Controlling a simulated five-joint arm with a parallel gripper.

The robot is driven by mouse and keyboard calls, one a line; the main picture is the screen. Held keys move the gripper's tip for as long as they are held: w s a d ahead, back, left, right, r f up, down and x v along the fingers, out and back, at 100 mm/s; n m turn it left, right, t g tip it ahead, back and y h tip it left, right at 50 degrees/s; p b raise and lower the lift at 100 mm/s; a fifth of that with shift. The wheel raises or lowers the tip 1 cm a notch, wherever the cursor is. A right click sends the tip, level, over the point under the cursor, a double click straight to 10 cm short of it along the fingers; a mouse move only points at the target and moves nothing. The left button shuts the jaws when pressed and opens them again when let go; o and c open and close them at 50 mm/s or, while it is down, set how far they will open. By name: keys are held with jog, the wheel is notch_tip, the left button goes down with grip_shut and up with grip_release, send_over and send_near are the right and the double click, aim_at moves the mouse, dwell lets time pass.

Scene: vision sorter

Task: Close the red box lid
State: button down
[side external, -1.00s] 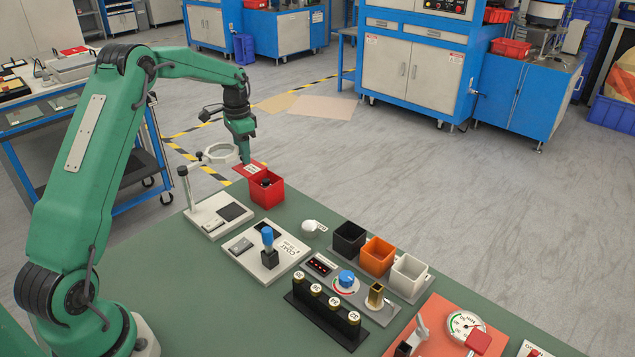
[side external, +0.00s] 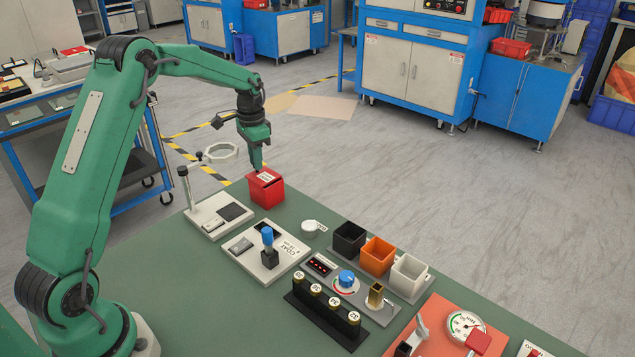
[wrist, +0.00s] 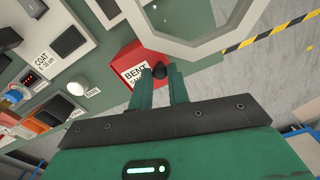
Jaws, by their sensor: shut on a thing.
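The red box (side external: 268,193) stands at the far edge of the green table. Its red lid (side external: 264,178) lies across the top and hides the inside; I cannot tell whether a small gap is left. The lid also shows in the wrist view (wrist: 132,72), with a white label reading "BENT". My gripper (side external: 259,169) points down at the lid's far left part.
A ring magnifier (side external: 222,152) on a stand is just left of the box and close to my gripper. A plate with a blue-handled tool (side external: 267,240) and a white round piece (side external: 310,227) are nearer. Black, orange and white bins (side external: 408,277) stand to the right.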

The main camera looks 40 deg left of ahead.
aim_at(261, 174)
jog(key=shift+d, duration=0.85)
jog(key=c, duration=1.3)
grip_release()
jog(key=shift+c, duration=0.2)
jog(key=shift+a+r, duration=0.1)
jog(key=shift+r, duration=0.05)
jog(key=shift+r, duration=0.25)
notch_tip(261, 174, up, 7)
